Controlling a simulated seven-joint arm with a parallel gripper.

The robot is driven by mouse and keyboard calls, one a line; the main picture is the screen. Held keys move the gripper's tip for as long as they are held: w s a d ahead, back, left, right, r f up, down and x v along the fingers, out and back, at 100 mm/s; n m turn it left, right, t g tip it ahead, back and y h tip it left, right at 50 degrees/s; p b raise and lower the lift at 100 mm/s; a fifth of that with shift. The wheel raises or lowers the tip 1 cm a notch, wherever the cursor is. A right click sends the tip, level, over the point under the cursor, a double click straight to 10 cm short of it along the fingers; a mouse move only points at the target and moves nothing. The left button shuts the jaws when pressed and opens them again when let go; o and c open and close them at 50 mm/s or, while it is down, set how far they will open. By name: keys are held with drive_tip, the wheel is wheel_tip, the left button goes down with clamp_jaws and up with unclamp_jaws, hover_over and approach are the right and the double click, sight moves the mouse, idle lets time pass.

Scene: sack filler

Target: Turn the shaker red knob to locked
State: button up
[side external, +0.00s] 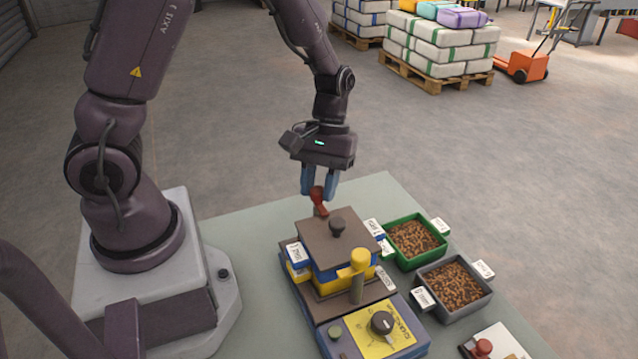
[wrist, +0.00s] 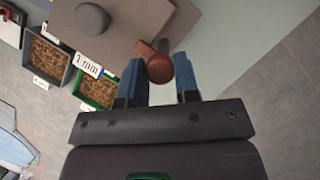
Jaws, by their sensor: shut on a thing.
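The red knob (side external: 318,197) is at the far corner of the shaker lid, between my blue fingertips. My gripper (side external: 319,188) points down and is shut on it. In the wrist view the red knob (wrist: 158,66) shows a round end and a darker arm reaching toward the lid (wrist: 130,28). The fingers of my gripper (wrist: 160,72) stand on either side of it. I cannot read a locked mark.
A green tray (side external: 444,246) and a grey tray (side external: 452,316) of brown pellets stand right of the shaker. A red button box (side external: 497,345) is at front right. The table (side external: 262,232) is clear behind.

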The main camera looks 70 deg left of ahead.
drive_tip(key=o, duration=0.9)
drive_tip(key=v, duration=1.3)
drive_tip(key=shift+w, duration=0.1)
drive_tip(key=s+d+r+m+t+y, duration=0.3)
drive_tip(key=s+d+r+m+t, duration=0.2)
drive_tip(key=s+r+m+t, duration=0.3)
drive_tip(key=s+m, duration=0.1)
drive_tip(key=s, duration=0.3)
drive_tip(key=shift+d+r+t, duration=0.15)
drive_tip(key=shift+r+t, duration=0.1)
drive_tip(key=shift+t, duration=0.05)
